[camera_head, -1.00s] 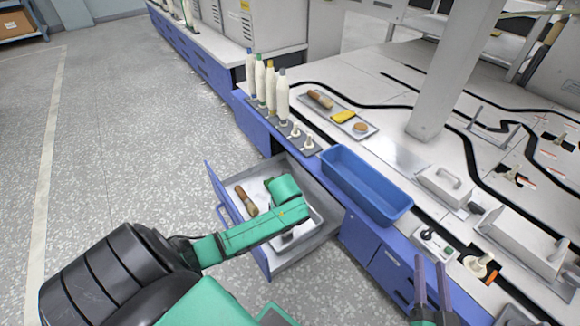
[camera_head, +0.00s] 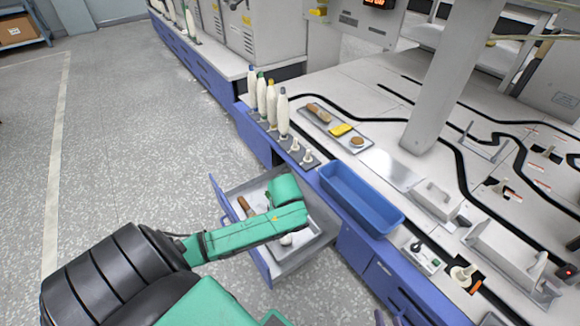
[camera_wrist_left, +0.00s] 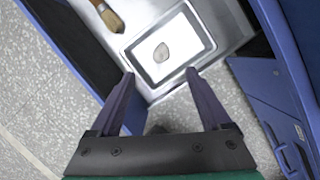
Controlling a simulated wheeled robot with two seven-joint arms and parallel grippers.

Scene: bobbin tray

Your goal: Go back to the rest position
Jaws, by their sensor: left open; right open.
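My left gripper (camera_wrist_left: 160,74) is open and empty in the left wrist view, above an open drawer (camera_head: 264,262). My left arm crosses over the drawer in the head view and hides that gripper there. Below its fingertips lies a pale tray (camera_wrist_left: 199,28) with a dark rim, holding a small greyish rounded object (camera_wrist_left: 161,53). A brush with a wooden handle (camera_wrist_left: 110,17) lies beside the tray. My right gripper (camera_head: 392,317) shows only by its finger ends at the bottom edge of the head view, open, near the blue cabinet front.
A blue bin (camera_head: 361,197) stands on the bench edge right of the drawer. Several white bobbins (camera_head: 271,104) stand upright on a rack behind it. A metal tray (camera_head: 363,146) holds a yellow item and brown ones. The floor at left is clear.

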